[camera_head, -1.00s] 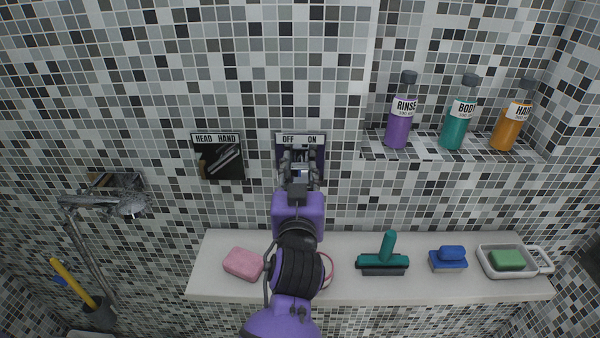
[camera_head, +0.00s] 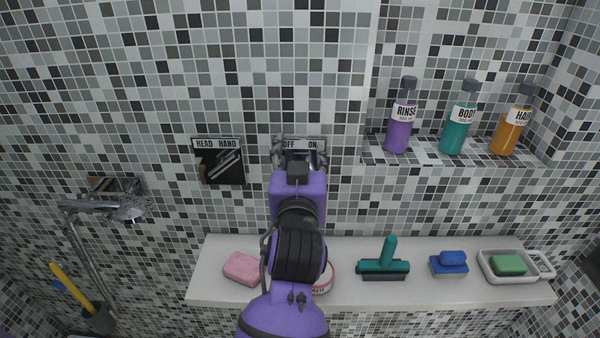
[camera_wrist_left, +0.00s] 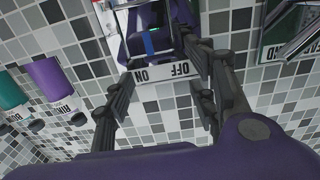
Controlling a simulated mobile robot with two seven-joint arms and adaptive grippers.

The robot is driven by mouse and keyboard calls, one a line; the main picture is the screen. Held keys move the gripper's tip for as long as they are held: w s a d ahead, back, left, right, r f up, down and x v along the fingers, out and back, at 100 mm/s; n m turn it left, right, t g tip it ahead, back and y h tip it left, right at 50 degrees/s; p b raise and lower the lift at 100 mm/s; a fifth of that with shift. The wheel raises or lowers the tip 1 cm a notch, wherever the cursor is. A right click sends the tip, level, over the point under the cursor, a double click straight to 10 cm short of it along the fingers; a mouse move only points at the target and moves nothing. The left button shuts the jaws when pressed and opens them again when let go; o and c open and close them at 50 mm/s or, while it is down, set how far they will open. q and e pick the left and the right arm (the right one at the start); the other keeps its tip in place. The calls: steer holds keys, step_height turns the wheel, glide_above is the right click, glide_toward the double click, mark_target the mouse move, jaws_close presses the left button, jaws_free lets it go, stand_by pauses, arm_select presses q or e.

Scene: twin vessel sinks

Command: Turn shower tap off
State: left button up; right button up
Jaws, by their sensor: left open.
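The shower tap's panel (camera_head: 303,143) is on the tiled wall, with an OFF/ON label, OFF at left and ON at right. My left gripper (camera_head: 299,157) is open in front of it, its fingers spread to either side and covering much of the panel. In the left wrist view the label (camera_wrist_left: 155,71) appears upside down between the open fingers (camera_wrist_left: 163,62). Beyond it is a dark, glossy part of the tap (camera_wrist_left: 150,42). The tap handle's position and any contact with it cannot be made out. My right gripper is not in view.
A HEAD/HAND panel (camera_head: 219,162) is just left of the tap. A shower head (camera_head: 130,211) hangs further left. Below, a white ledge (camera_head: 340,290) holds pink soap (camera_head: 243,268), a teal squeegee (camera_head: 384,266) and a soap dish (camera_head: 484,272). Bottles (camera_head: 398,128) stand in the right niche.

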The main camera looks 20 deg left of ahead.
arm_select(q)
step_height(320, 180, up, 4)
steer(key=shift+r, duration=0.2)
stand_by(0.5)
